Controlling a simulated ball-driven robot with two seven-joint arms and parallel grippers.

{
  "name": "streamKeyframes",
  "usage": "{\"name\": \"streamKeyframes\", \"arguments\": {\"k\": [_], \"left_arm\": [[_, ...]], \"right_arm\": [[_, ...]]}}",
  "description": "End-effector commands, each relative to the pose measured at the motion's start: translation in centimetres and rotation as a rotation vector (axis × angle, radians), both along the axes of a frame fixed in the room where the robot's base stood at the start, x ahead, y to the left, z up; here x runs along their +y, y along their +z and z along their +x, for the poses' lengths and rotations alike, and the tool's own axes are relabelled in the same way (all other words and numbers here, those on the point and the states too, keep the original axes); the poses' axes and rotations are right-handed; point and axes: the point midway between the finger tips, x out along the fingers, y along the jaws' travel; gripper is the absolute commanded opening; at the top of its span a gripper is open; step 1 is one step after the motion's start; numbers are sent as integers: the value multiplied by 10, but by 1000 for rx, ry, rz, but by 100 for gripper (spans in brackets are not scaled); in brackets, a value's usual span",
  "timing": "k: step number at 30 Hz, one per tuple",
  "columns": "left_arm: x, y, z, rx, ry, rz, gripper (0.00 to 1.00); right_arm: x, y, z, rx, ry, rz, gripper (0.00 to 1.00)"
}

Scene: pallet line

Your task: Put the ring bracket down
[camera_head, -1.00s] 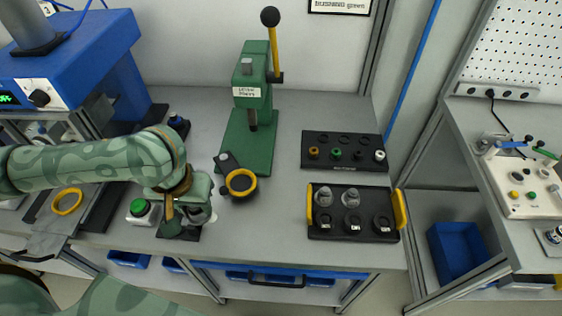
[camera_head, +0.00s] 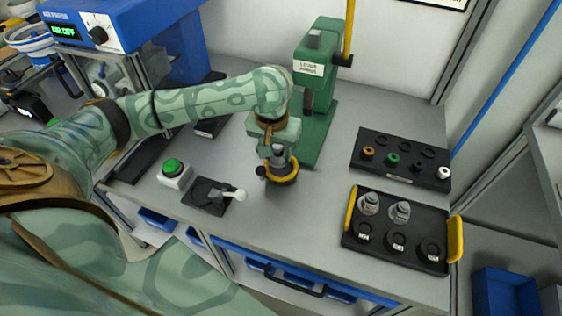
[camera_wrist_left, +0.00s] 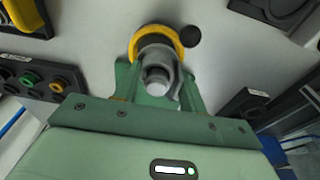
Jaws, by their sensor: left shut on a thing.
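The ring bracket (camera_wrist_left: 170,70) is a grey metal piece with a round silver end, seen between the fingers in the left wrist view. My left gripper (camera_head: 278,148) is shut on it, over a round black fixture with a yellow ring (camera_head: 284,174) in front of the green press. The yellow ring also shows just beyond the bracket in the left wrist view (camera_wrist_left: 140,43). The gripper hides much of the bracket in the head view, where its grey part (camera_head: 279,160) shows at the ring. I cannot tell whether it touches the fixture. My right gripper is not in view.
The green press (camera_head: 320,110) stands close behind the gripper. A black tray with yellow handles (camera_head: 398,254) holds grey parts at the right, below a black rack (camera_head: 420,175). A green button (camera_head: 174,170) and black pad (camera_head: 203,200) with a white-tipped piece lie left.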

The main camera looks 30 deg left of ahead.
Motion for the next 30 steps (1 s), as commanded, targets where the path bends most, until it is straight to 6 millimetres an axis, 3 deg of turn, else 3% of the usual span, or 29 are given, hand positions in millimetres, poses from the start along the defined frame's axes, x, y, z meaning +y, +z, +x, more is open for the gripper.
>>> {"name": "streamKeyframes", "arguments": {"k": [7,12,23,24,26,30], "left_arm": [[1,-17,13,-1,1,-1,15],[2,-49,14,1,-1,1,15],[2,-46,14,-3,1,1,15],[2,-47,14,-3,1,1,44],[2,-48,14,-3,1,1,61],[2,-48,14,-3,0,1,63]], "right_arm": [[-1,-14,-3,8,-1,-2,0],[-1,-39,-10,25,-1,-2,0],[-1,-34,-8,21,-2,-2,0],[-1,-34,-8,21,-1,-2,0],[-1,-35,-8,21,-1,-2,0],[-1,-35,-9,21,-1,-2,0]]}}
